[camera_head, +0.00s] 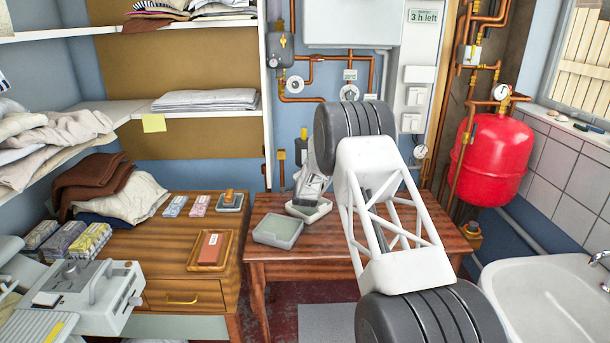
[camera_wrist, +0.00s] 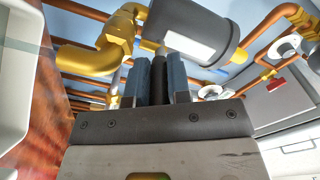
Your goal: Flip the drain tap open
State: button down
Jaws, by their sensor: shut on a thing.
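In the wrist view my gripper (camera_wrist: 160,78) has its two blue-grey fingers close together, shut on a narrow dark piece (camera_wrist: 162,50) beside a brass fitting (camera_wrist: 105,50). The brass fitting has a bent outlet and looks like the drain tap. The fingers hide most of the held piece, so I cannot tell its shape or how far it is turned.
A grey cylinder (camera_wrist: 190,28) with a white label is close beyond the fingers. Copper pipes (camera_head: 371,75) and gauges crowd the wall. Grey trays (camera_head: 278,231) sit on the wooden table (camera_head: 300,262) below. A red tank (camera_head: 490,160) and sink (camera_head: 550,300) are at right.

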jog(key=c, duration=1.1)
grip_release()
jog(key=shift+f, duration=0.1)
jog(key=shift+d+f+n+y, duration=0.1)
jog(key=shift+d+n+y, duration=0.25)
jog(key=shift+n+y, duration=0.45)
jog(key=shift+d+y, duration=0.1)
jog(key=shift+y, duration=0.9)
